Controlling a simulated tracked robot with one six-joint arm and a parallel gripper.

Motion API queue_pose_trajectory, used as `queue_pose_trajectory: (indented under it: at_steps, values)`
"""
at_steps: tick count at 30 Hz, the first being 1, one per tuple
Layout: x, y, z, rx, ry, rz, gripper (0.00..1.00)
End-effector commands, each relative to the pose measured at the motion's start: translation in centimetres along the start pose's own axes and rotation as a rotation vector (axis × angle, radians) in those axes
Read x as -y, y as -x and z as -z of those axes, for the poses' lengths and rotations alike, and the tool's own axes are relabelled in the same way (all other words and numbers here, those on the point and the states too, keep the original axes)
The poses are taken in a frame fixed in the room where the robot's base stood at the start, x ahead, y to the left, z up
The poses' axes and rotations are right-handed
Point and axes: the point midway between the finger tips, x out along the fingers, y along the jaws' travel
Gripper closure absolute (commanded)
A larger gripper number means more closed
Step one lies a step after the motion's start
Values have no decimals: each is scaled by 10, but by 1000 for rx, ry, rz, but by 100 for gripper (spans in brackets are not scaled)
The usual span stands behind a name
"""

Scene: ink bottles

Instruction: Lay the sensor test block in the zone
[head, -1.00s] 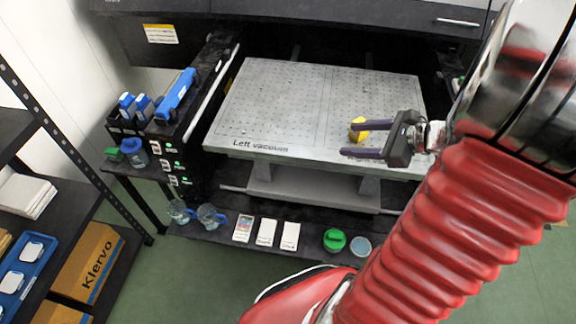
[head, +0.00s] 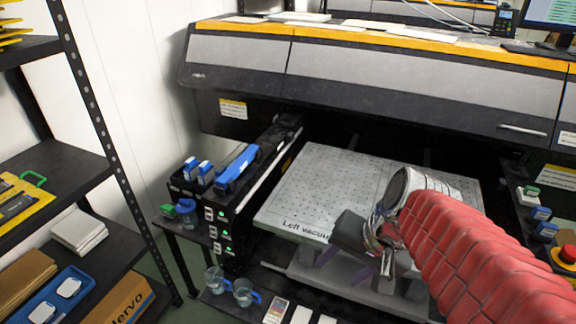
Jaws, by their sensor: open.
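My gripper (head: 355,266) is in front of the vacuum table (head: 315,170), low over its front edge, with its dark purple fingers spread apart. I see nothing between the fingers. The grey perforated table top carries the lettering "Left vacuum" at its front left. I cannot make out the sensor test block now; my gripper and red-sleeved arm cover the table's front right part. No marked zone is clearly visible apart from the lettered table top.
A black ink unit (head: 235,195) with blue bottles stands left of the table. Glass jugs (head: 243,291) and white cards (head: 301,314) lie on the lower shelf. A dark shelf rack (head: 60,170) is at the left. The printer cover (head: 380,75) overhangs the back. The table's left part is clear.

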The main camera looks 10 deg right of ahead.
Motion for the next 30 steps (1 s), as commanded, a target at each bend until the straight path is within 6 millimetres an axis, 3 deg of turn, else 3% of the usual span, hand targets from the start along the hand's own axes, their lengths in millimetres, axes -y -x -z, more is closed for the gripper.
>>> queue_pose_trajectory:
  at_steps: [6,12,26,30]
  values:
    - [14,21,-17,-116,363,-70,47]
    - [23,37,-24,-208,603,-114,47]
    - [24,41,-24,-231,660,-127,47]
    - [24,41,-24,-231,659,-127,56]
